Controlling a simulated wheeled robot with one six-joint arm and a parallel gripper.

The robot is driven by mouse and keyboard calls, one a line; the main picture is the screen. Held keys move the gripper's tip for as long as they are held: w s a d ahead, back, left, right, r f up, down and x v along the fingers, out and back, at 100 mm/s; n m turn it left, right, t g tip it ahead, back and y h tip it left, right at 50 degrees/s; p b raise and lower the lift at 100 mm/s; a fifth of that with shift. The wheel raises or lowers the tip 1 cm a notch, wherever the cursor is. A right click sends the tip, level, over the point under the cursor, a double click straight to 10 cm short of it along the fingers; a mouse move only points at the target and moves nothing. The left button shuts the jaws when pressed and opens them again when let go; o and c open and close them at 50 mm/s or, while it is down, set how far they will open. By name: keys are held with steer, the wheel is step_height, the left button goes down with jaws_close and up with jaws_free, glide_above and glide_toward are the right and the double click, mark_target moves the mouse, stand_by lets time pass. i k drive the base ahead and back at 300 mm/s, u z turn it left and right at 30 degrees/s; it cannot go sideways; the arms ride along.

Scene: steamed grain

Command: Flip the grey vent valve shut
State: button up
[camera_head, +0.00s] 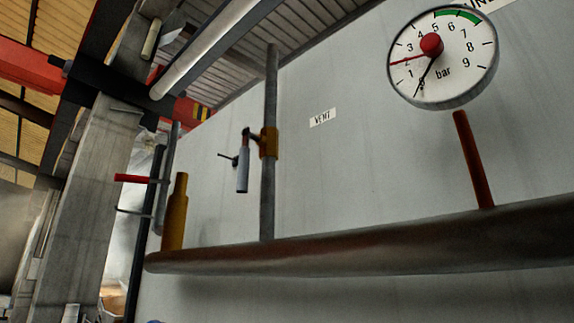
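The vent valve has a brass-coloured body (268,143) on a thin vertical grey pipe (268,200). Its grey lever (243,170) hangs down to the left of that pipe, roughly parallel to it and apart from it. A short dark peg (228,157) sticks out to the left near the lever's upper part. A label reading VENT (322,118) is on the pale wall to the right of the valve. My gripper is not in view, and nothing is seen touching the lever.
A thick brown horizontal pipe (400,242) runs below the vent pipe. A red stem (473,158) rises from it under a round bar gauge (442,60). At left are a brass cylinder (175,212) and a red handle (134,178). The space in front of the wall looks clear.

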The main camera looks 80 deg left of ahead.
mark_target(243, 161)
steer(key=k, duration=0.3)
steer(key=z, duration=1.65)
steer(key=i, duration=0.65)
steer(key=u, duration=4.4)
steer(key=i, duration=0.5)
steer(key=u, duration=1.75)
